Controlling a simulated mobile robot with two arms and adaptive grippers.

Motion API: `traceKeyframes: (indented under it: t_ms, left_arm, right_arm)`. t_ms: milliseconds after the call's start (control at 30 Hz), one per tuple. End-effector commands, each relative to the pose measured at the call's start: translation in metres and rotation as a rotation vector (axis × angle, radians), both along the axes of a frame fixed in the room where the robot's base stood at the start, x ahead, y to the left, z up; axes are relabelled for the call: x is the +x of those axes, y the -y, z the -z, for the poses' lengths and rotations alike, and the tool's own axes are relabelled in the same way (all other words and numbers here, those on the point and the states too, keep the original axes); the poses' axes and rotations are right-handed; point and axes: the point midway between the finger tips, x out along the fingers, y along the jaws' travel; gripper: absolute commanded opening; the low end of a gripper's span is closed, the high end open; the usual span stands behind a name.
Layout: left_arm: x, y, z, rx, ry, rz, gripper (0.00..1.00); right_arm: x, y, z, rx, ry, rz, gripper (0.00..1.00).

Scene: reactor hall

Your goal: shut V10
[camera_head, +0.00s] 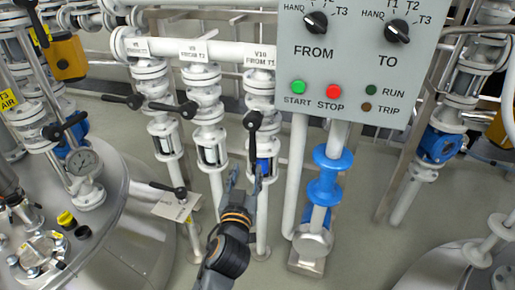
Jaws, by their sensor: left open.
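V10 is the right-hand valve of three on white vertical pipes, under the tag "V10 FROM T1" (260,56). Its black lever (253,124) hangs downward, roughly in line with its pipe. My left gripper (247,180) is open just below the lever, in front of the lower pipe. I see nothing between its fingers, and it looks apart from the lever. The levers of the V9 valve (176,108) and the left valve (122,101) stick out to the left, across their pipes. My right gripper is not in view.
A grey control panel (345,75) with FROM and TO knobs hangs close to the right of V10. A pipe with blue fittings (326,180) stands below it. A steel tank (130,225) with a gauge (84,163) fills the lower left. Bare floor (355,235) shows at lower right.

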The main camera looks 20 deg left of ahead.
Motion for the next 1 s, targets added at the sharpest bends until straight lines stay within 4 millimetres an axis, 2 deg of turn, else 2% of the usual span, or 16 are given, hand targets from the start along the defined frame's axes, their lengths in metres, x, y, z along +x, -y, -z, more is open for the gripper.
traceKeyframes:
  t_ms: [400,600,800,1000]
  left_arm:
    - [0.083,-0.014,0.000,0.004,0.000,0.000,0.43]
    - [0.114,-0.019,0.000,0.003,-0.001,0.001,0.43]
    - [0.126,-0.021,0.001,0.001,-0.003,0.000,0.43]
    - [0.127,-0.021,0.000,0.001,-0.003,0.001,0.43]
  right_arm:
    - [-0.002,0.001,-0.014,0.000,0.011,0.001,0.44]
    - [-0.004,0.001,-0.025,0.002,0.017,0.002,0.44]
    - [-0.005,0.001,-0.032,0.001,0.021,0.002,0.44]
    - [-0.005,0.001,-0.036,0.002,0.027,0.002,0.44]
